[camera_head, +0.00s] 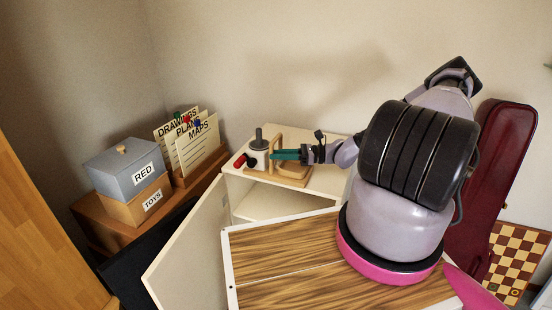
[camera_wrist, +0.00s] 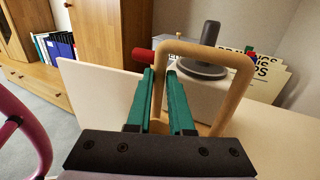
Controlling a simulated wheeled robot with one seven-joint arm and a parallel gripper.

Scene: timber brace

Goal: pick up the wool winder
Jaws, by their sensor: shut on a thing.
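The wool winder (camera_head: 259,157) stands on the white cabinet top, with a pale body, a dark upright spindle, a red knob at its left and a wooden base. Its tan wooden loop handle (camera_wrist: 238,95) rises in front of the body in the wrist view. My gripper (camera_head: 283,155) reaches in from the right with green fingers. In the wrist view, my gripper (camera_wrist: 161,75) is shut on the handle's left upright, with one finger on each side of it. The handle's lower part is partly hidden by the fingers.
The white cabinet (camera_head: 320,180) has its door (camera_head: 190,255) swung open. To the left, a low wooden unit holds a grey box (camera_head: 122,165) marked RED, a TOYS box (camera_head: 140,204) and a file of labelled cards (camera_head: 195,150). A dark red case (camera_head: 483,190) stands at right.

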